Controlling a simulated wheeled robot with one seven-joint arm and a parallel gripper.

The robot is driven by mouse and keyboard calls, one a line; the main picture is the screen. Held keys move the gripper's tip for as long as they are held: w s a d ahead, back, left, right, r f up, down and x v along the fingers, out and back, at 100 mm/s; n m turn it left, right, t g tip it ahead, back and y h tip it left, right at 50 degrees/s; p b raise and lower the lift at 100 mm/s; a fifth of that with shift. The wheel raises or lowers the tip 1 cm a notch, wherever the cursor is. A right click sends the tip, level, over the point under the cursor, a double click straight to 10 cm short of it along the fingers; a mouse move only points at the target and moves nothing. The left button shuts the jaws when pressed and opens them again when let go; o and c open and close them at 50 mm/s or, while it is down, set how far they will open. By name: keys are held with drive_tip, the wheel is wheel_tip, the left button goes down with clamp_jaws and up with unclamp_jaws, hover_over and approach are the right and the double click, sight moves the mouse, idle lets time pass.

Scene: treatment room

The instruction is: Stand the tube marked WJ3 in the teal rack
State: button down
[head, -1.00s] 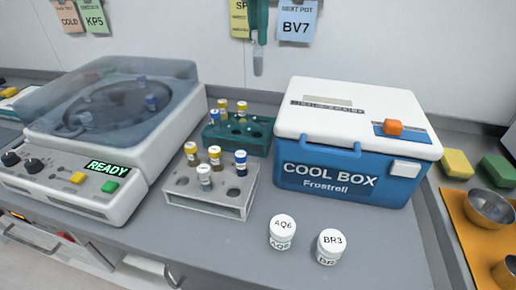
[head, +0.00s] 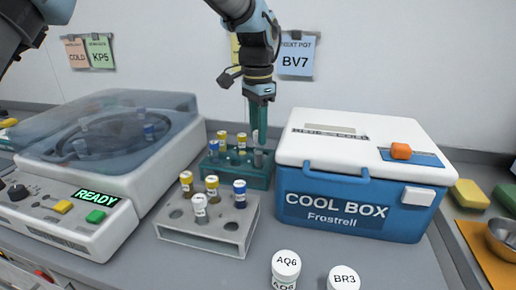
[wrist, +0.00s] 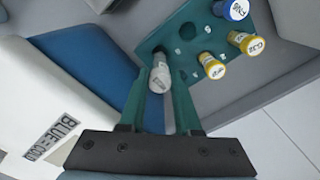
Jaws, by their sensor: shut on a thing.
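My gripper (head: 258,138) is shut on a white-capped grey tube (head: 257,158), which also shows between the fingers in the wrist view (wrist: 160,74). The tube is roughly upright at the right end of the teal rack (head: 240,181); I cannot tell how far it is in a hole. No mark on it can be read. In the wrist view the teal rack (wrist: 188,50) also holds a blue-capped tube (wrist: 232,9) and two yellow-capped tubes (wrist: 212,66) at its other side, with empty holes between.
The cool box (head: 350,205) stands close on the right of the teal rack. A grey rack (head: 205,235) with several capped tubes is in front, and a centrifuge (head: 110,140) reading READY is on the left. Two white pots (head: 286,264) stand at the front.

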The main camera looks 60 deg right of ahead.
hover_over(258, 167)
drive_tip(key=shift+w+d+f+p, duration=0.15)
drive_tip(key=shift+d+f+p, duration=0.05)
drive_tip(key=shift+f, duration=0.85)
drive_tip(key=shift+w+d+f+p, duration=0.1)
drive_tip(key=shift+d+f+p, duration=0.1)
drive_tip(key=shift+f, duration=0.85)
drive_tip(key=c, duration=0.6)
unclamp_jaws()
drive_tip(key=shift+f, duration=0.1)
wheel_tip(258, 167, up, 12)
drive_tip(key=shift+r+b, duration=0.15)
drive_tip(key=shift+b, duration=0.75)
